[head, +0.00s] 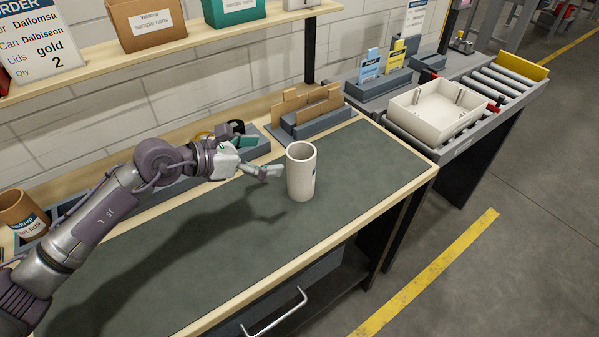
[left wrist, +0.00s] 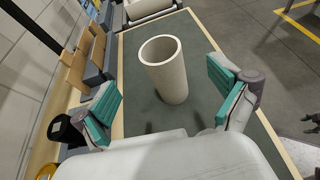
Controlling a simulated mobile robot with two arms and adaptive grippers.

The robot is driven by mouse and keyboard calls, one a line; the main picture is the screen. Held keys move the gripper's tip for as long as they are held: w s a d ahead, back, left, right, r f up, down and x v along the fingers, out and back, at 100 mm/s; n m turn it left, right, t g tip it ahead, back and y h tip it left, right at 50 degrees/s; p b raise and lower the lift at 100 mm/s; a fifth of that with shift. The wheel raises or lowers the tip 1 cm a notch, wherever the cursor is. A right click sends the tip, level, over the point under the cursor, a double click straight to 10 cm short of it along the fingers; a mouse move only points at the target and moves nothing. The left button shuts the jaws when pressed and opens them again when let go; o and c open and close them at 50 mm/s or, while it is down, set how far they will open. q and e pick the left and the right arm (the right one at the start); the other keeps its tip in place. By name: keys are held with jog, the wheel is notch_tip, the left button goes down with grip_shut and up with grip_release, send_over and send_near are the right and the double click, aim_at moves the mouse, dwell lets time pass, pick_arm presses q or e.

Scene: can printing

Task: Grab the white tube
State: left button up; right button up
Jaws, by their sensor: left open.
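My left gripper (head: 262,158) is open and empty, just left of the tube in the head view. In the left wrist view the teal pads of my left gripper (left wrist: 165,98) are spread to either side of the tube's line, apart from it.
A grey holder with brown cardboard pieces (head: 310,108) stands behind the tube. A white tray (head: 436,112) sits on the roller conveyor (head: 500,82) at the right. A brown cup (head: 20,212) stands at the far left. The mat (head: 375,165) right of the tube is clear.

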aim_at(313, 153)
pick_arm(q)
jog(key=p+x, duration=0.2)
jog(key=x, duration=0.8)
jog(key=shift+f+p, duration=0.1)
jog(key=shift+p, duration=0.2)
jog(key=shift+a, duration=0.1)
jog(key=c, duration=1.5)
